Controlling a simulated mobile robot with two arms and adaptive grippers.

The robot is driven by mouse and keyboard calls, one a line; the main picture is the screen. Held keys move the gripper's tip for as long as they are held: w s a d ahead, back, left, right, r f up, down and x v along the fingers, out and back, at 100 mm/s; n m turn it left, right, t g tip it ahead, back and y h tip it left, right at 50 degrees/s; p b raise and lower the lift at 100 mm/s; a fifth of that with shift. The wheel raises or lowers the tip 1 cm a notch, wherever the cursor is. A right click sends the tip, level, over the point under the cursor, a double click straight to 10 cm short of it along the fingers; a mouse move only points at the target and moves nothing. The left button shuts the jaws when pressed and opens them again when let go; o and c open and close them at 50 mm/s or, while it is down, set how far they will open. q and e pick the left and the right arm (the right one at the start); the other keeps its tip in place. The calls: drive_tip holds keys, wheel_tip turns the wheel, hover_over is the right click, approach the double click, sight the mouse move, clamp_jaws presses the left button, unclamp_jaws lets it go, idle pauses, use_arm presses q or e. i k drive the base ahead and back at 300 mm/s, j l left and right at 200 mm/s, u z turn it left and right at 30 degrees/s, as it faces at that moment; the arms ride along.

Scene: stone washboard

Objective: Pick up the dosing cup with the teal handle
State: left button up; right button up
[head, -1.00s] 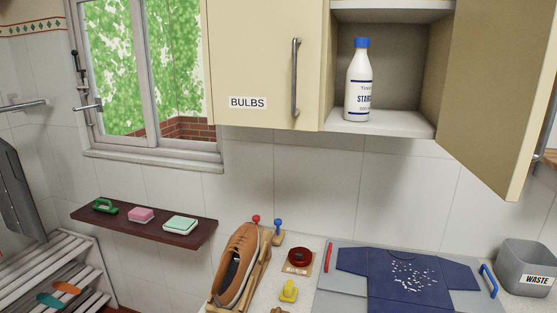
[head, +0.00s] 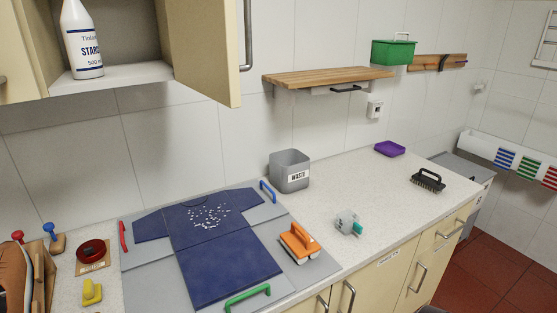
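A small pale grey piece with a teal part, which looks like the dosing cup with the teal handle (head: 347,221), sits on the speckled counter (head: 372,185). It is right of the orange-handled brush and near the counter's front edge. The teal part is at its lower right side. It is too small to make out its exact shape. Neither of my grippers is in the head view.
A navy shirt (head: 222,250) lies on a grey board with coloured handles. An orange-handled brush (head: 298,242), grey waste bin (head: 290,170), black brush (head: 428,180) and purple tray (head: 389,149) surround clear counter. An open cupboard door (head: 208,45) hangs above.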

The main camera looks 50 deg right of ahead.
sight(351, 225)
drive_tip(key=z, duration=2)
drive_tip(key=i+l+u, duration=0.1)
drive_tip(key=u, duration=0.3)
drive_tip(key=i+l+u, duration=0.1)
drive_tip(key=l+u, duration=0.5)
drive_tip(key=u, duration=0.15)
drive_tip(key=i, duration=0.05)
